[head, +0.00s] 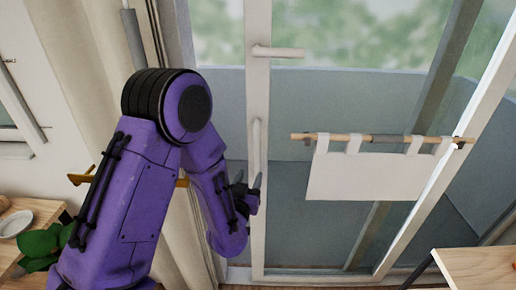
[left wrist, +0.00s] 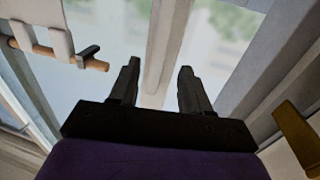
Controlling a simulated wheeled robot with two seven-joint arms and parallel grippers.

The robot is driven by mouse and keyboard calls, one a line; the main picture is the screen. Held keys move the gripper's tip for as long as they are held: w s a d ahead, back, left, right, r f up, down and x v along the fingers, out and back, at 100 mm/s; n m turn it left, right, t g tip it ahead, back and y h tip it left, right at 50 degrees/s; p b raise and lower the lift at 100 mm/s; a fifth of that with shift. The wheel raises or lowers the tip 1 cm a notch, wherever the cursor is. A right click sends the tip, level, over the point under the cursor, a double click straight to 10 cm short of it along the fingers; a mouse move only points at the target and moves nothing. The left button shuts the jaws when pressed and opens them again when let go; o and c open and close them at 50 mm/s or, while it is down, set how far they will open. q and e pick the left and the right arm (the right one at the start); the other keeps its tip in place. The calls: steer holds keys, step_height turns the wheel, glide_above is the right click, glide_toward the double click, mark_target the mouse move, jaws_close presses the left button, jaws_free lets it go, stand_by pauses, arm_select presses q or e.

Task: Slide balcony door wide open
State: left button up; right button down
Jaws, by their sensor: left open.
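The balcony door is a tall glazed panel with a white upright stile (head: 257,95) in the middle of the head view. A pale horizontal lever handle (head: 278,52) sticks out to the right high on the stile, and a slim upright handle (head: 256,145) shows lower down. In the left wrist view the white stile (left wrist: 167,45) appears between and beyond the two open fingers (left wrist: 158,72). I cannot tell whether they touch it. My right gripper is not in view.
A wooden rod (head: 370,138) with a white cloth (head: 365,176) hangs to the right of the stile. A wooden tabletop (head: 478,268) is at lower right. A green plant (head: 42,245) and a dish (head: 14,223) are at lower left, beside a pale curtain (head: 95,70).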

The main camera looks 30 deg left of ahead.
mark_target(256, 160)
arm_select(q)
steer(key=p+x, duration=0.3)
steer(key=x, duration=0.6)
steer(key=shift+w+a+f, duration=0.1)
steer(key=shift+w+a, duration=0.05)
steer(key=shift+w, duration=0.15)
steer(key=shift+w+a, duration=0.1)
steer(key=shift+w, duration=0.25)
steer(key=shift+f, duration=0.1)
